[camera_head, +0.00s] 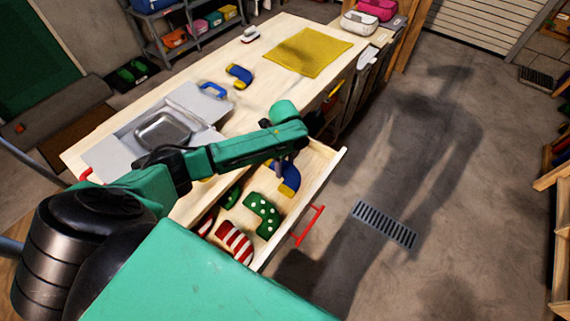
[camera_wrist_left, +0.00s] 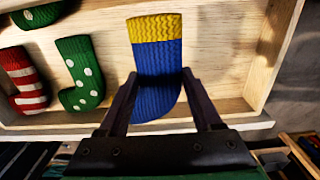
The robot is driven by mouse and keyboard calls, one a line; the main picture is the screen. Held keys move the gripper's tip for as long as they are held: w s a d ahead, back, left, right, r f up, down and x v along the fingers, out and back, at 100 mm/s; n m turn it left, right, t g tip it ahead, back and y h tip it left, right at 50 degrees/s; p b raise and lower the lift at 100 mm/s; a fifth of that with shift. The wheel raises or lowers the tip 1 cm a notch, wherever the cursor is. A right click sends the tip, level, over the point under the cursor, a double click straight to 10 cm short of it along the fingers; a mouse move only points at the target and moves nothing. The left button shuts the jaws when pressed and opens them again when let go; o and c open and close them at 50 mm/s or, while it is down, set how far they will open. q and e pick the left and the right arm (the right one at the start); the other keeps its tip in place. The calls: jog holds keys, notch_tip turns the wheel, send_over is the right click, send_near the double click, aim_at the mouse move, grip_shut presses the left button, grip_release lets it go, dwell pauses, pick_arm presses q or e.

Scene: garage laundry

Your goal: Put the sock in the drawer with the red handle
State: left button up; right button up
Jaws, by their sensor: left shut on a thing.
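The drawer with the red handle (camera_head: 308,226) is pulled out from the workbench, its wooden front (camera_head: 325,180) toward the open floor. My left gripper (camera_head: 284,165) reaches over the drawer and is shut on a blue sock with a yellow cuff (camera_head: 290,180). In the left wrist view the sock (camera_wrist_left: 155,65) lies between the two fingers (camera_wrist_left: 160,75), over the drawer's floor (camera_wrist_left: 215,45). I cannot tell if it touches the floor. A similar blue and yellow sock (camera_head: 239,75) lies on the bench top. My right gripper is not in view.
Green white-dotted socks (camera_head: 263,215) and red-white striped socks (camera_head: 235,242) lie in the same drawer. On the bench are a grey sink basin (camera_head: 163,131), a yellow cloth (camera_head: 308,52) and a white iron-like object (camera_head: 250,34). The floor right of the drawer, with a grate (camera_head: 384,224), is clear.

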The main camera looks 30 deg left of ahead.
aim_at(285, 167)
pick_arm(q)
jog(key=shift+f, duration=0.5)
jog(key=o, duration=1.3)
jog(key=shift+o, duration=0.2)
notch_tip(285, 167, up, 13)
jog(key=shift+r+b, duration=0.15)
jog(key=shift+b, duration=0.25)
